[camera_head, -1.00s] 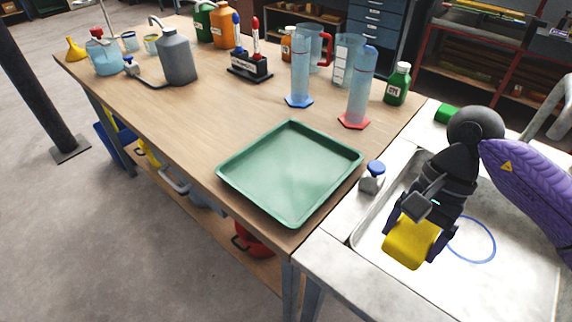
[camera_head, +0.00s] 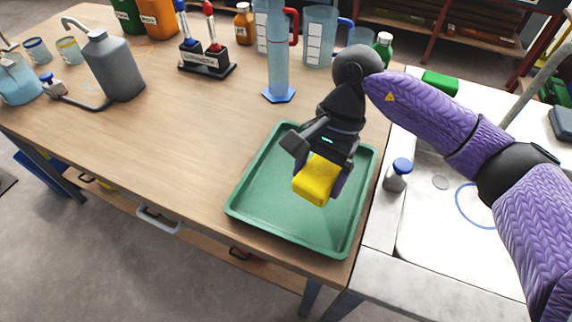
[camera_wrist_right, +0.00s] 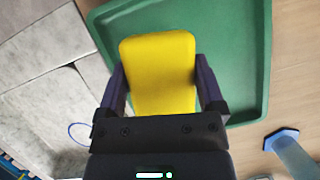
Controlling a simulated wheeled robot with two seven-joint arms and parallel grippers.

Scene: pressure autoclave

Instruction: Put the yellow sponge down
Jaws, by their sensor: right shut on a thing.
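My right gripper (camera_head: 321,180) is shut on the yellow sponge (camera_head: 316,183). It holds the sponge over the green tray (camera_head: 258,200); the height above the tray floor is hard to tell. In the right wrist view the sponge (camera_wrist_right: 160,72) sits between the two fingers of my right gripper (camera_wrist_right: 162,82), with the green tray (camera_wrist_right: 228,40) behind it. The tray is otherwise empty where it shows. My left gripper is not in view.
The tray lies on the wooden table (camera_head: 160,150), by the sink (camera_head: 440,235). A blue-capped bottle (camera_head: 397,176) stands on the sink edge. A tall cylinder with a blue base (camera_head: 279,70) stands behind the tray. The table left of the tray is clear.

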